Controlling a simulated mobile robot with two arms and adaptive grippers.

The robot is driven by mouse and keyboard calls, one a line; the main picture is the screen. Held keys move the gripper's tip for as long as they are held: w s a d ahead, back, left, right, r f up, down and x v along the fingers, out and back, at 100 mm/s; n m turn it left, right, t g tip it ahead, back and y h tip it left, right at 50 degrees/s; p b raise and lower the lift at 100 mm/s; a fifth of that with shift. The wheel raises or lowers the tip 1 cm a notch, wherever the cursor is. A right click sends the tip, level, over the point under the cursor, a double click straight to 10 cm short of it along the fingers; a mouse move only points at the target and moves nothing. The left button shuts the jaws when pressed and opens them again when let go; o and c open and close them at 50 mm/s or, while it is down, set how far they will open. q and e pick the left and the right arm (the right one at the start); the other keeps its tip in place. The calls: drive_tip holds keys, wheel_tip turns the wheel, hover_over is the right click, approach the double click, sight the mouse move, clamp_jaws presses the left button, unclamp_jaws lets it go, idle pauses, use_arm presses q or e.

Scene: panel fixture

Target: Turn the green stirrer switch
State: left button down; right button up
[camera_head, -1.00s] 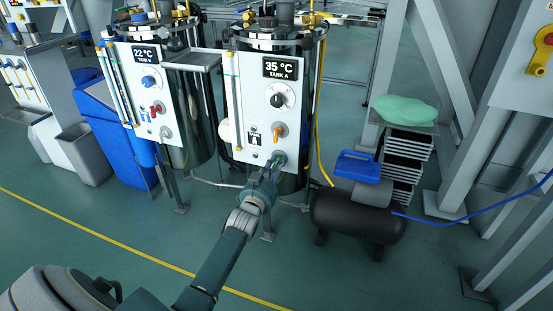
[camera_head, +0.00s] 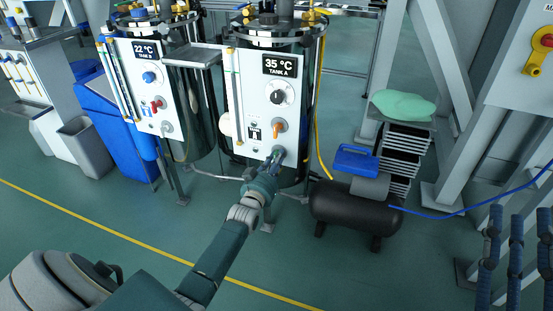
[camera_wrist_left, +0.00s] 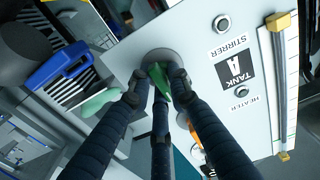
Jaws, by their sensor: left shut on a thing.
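The green stirrer switch (camera_wrist_left: 157,74) sits on a round grey base on the white TANK A panel (camera_head: 254,97). In the left wrist view its handle lies between the dark fingers of my left gripper (camera_wrist_left: 158,93), which are shut on it. In the head view my left gripper (camera_head: 276,156) reaches the lower part of the panel and hides the switch. My right gripper (camera_head: 518,214) shows at the lower right, its dark blue fingers apart and empty, away from the panel.
An orange switch (camera_head: 278,127) and a black knob (camera_head: 277,97) sit above on the same panel. The TANK B panel (camera_head: 150,80) stands to the left. A black compressor (camera_head: 355,207) with a blue top stands close on the right.

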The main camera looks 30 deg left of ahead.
use_arm(q)
drive_tip(key=shift+d+f, duration=0.15)
drive_tip(key=shift+f, duration=0.1)
drive_tip(key=c, duration=1.7)
unclamp_jaws()
drive_tip(key=shift+o, duration=0.2)
drive_tip(key=shift+r, duration=0.15)
drive_tip(key=v, duration=1.2)
